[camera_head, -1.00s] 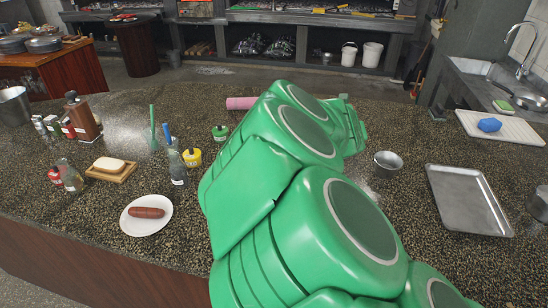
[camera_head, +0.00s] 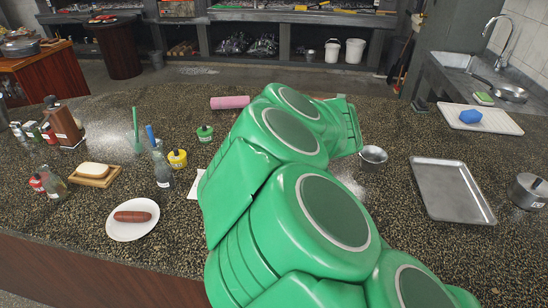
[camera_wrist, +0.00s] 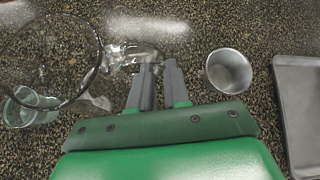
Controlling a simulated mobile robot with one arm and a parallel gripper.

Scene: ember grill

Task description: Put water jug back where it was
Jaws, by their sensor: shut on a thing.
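A clear glass jug (camera_wrist: 99,62) shows at the left of the wrist view, with its wide round rim facing the camera. Its clear handle reaches toward my gripper (camera_wrist: 156,68). My gripper is shut on the jug, at the handle side; the glass is hard to make out between the grey fingers. I cannot tell whether the jug touches the counter. In the head view my green arm hides the jug and the fingertips.
On the counter (camera_head: 300,250), a metal cup (camera_head: 372,158) and a metal tray (camera_head: 452,190) lie right of my arm, with a pot (camera_head: 528,191) beyond. Left are a sausage plate (camera_head: 132,218), bottles and a soap dish (camera_head: 95,175). A pink roll (camera_head: 230,102) lies behind.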

